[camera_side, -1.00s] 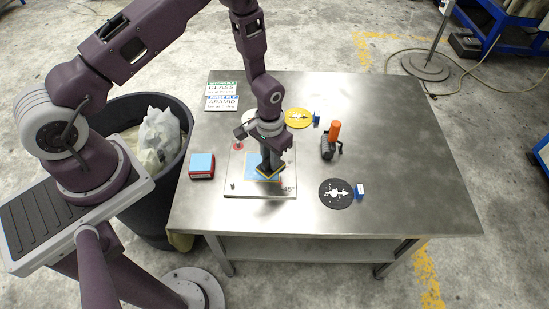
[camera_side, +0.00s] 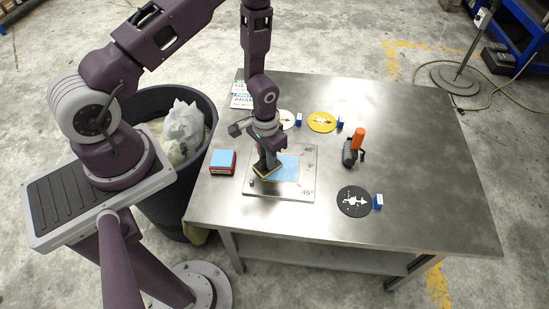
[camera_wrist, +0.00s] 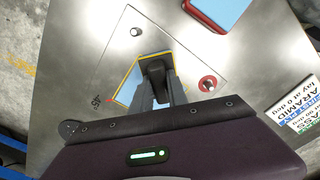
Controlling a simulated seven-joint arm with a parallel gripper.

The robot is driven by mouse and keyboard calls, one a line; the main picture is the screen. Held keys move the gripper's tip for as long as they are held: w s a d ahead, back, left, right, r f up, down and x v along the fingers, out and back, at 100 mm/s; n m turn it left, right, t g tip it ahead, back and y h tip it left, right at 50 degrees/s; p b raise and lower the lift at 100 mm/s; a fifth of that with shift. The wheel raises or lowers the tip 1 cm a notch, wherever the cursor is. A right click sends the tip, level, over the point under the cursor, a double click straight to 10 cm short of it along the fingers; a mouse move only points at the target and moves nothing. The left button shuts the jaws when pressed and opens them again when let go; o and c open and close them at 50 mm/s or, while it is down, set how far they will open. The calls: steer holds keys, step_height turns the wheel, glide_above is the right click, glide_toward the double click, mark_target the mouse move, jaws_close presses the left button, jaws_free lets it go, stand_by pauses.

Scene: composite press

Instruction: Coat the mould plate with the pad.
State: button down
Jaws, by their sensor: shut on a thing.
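The mould plate (camera_side: 307,160) is a light grey square on the table with a light-blue area (camera_side: 290,164) at its middle and 45° marks at its right corners. The plate also shows in the wrist view (camera_wrist: 185,45). My gripper (camera_side: 267,155) is shut on the black handle (camera_wrist: 155,72) of the pad. The pad (camera_side: 268,173) has a yellow edge and lies over the left part of the blue area. It is on the plate or just above it; I cannot tell if it touches. Its underside is hidden.
A red box with a blue top (camera_side: 223,162) stands left of the plate. Printed cards (camera_side: 242,97), a yellow disc (camera_side: 322,122) and a white disc (camera_side: 287,120) lie behind. A dark tool with an orange part (camera_side: 356,142) and a black disc (camera_side: 352,203) lie right. The table's right side is clear.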

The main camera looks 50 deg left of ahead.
mark_target(278, 162)
steer(key=shift+w+a, duration=0.4)
steer(key=shift+a, duration=0.2)
steer(key=shift+w+d+r, duration=0.15)
steer(key=shift+w+d, duration=0.95)
steer(key=shift+w, duration=0.05)
steer(key=shift+w+d+f, duration=0.2)
steer(key=shift+w+d, duration=1.75)
steer(key=shift+d, duration=0.15)
steer(key=shift+s+a+r, duration=0.15)
steer(key=shift+s+a, duration=0.85)
steer(key=shift+a, duration=0.1)
steer(key=shift+s+a, duration=2.1)
steer(key=shift+r, duration=3.45)
